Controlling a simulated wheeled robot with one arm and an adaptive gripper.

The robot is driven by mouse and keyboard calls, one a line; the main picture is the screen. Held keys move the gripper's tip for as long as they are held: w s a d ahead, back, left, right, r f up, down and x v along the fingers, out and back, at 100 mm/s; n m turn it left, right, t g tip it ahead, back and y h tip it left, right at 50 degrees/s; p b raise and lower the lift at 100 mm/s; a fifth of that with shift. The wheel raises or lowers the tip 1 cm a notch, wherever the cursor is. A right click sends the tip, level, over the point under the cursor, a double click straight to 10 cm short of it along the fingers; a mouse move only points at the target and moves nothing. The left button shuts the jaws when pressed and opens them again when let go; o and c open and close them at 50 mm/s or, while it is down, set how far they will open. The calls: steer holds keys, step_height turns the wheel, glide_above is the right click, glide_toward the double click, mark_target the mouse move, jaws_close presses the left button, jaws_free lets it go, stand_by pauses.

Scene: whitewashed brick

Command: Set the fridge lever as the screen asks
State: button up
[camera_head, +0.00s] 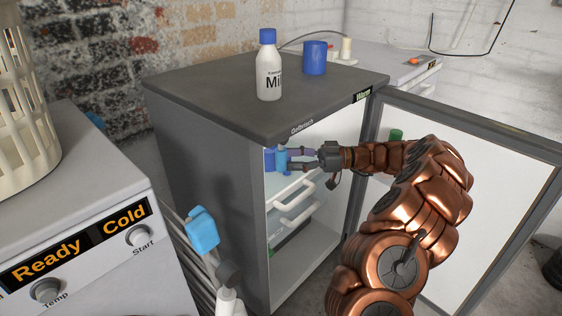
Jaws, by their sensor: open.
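The grey fridge (205,170) stands in the middle with its door (480,190) swung open to the right. A small screen (363,95) on its top front edge shows green lettering that seems to read "Warm". My gripper (297,160) is open and reaches into the upper part of the fridge. Its fingers point left, close to small blue items (272,158) at the inner left side; whether they touch I cannot tell. I cannot make out a lever for certain; the gripper and the blue items cover part of the inside.
A white milk bottle (269,75) and a blue cup (315,58) stand on the fridge top. White drawers (297,200) sit below my gripper. A machine (80,215) at left shows "Ready" and "Cold". The open door bounds my arm at right.

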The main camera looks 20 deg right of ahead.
mark_target(281, 160)
steer(key=shift+b+x, duration=0.3)
steer(key=shift+x, duration=1.55)
steer(key=shift+c, duration=0.2)
jaws_close()
